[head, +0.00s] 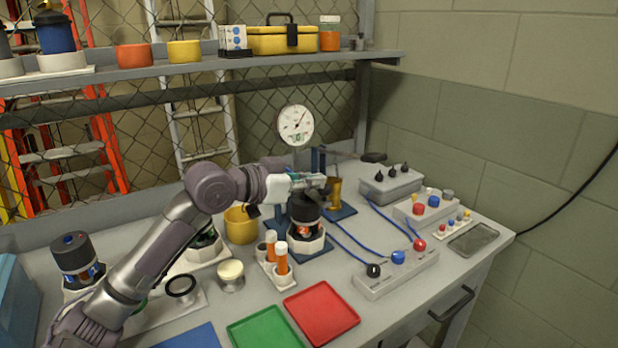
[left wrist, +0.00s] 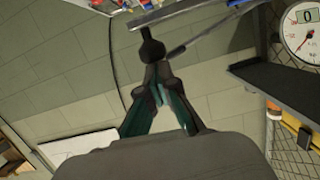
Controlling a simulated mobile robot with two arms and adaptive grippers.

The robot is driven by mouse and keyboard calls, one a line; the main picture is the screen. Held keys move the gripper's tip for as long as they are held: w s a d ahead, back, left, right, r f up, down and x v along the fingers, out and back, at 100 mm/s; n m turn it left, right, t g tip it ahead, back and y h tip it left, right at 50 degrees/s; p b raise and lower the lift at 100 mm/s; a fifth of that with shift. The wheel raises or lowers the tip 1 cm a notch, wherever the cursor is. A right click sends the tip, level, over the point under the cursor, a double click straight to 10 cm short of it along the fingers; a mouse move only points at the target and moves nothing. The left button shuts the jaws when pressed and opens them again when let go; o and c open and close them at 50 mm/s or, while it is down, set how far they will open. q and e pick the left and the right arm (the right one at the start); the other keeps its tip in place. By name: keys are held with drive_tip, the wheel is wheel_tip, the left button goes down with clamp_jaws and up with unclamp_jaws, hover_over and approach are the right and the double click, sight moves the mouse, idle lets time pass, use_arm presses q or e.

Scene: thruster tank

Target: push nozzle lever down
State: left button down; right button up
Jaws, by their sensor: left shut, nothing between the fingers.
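My left gripper (head: 322,187) is shut and empty, above a dark thruster canister (head: 306,232) and in front of the gauge stand. Its closed fingers (left wrist: 160,88) show in the left wrist view. A lever (head: 345,155) sticks out to the right from a dark blue upright behind the gripper, with a black grip (head: 373,157) at its end. In the left wrist view a black knob (left wrist: 152,48) on a grey bar (left wrist: 180,13) appears just beyond the fingertips; I cannot tell whether they touch. My right gripper is not in view.
A round dial gauge (head: 296,125) stands behind the arm. A button box (head: 398,270) with blue cables lies to the right. A shelf (head: 200,68) spans the back.

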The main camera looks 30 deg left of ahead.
use_arm(q)
drive_tip(key=shift+d+f, duration=0.2)
drive_tip(key=shift+f, duration=0.45)
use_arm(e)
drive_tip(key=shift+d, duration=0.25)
use_arm(q)
drive_tip(key=r+v, duration=0.1)
drive_tip(key=v, duration=1.1)
drive_tip(key=shift+r, duration=0.2)
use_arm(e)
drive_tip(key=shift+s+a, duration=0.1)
use_arm(q)
drive_tip(key=shift+a, duration=0.1)
